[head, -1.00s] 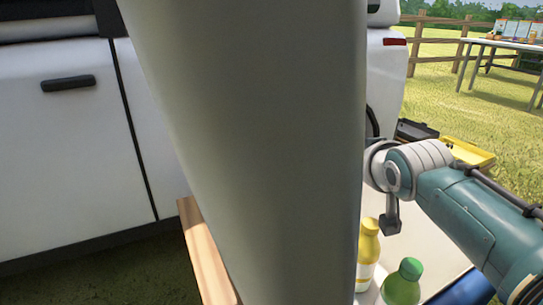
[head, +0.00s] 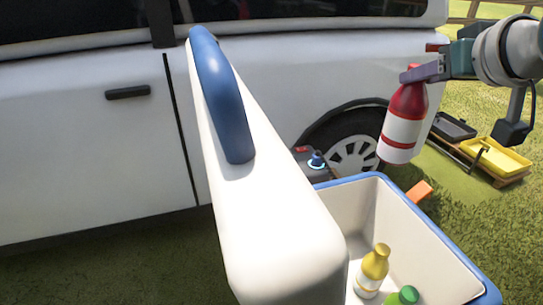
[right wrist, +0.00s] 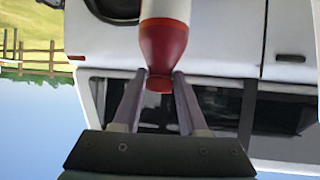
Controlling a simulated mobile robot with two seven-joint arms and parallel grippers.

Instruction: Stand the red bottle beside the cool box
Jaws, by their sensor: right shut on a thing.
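My right gripper (head: 424,73) is shut on the neck of the red bottle (head: 404,124), which has white bands. The bottle hangs almost upright, slightly tilted, in the air above the far right side of the cool box. In the right wrist view the two fingers (right wrist: 158,85) close on the red cap end of the bottle (right wrist: 164,38). The cool box (head: 433,232) is open, with white walls and a blue rim. Its white lid (head: 270,225) with a blue handle stands up at the left, hiding part of the box. My left gripper is not in view.
A yellow bottle (head: 372,268) and a green-capped bottle (head: 404,297) stand inside the box. An orange object (head: 419,191) lies beyond its rim. A yellow tray (head: 497,157) and a dark tray (head: 454,127) lie at right. A white vehicle (head: 90,150) fills the back.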

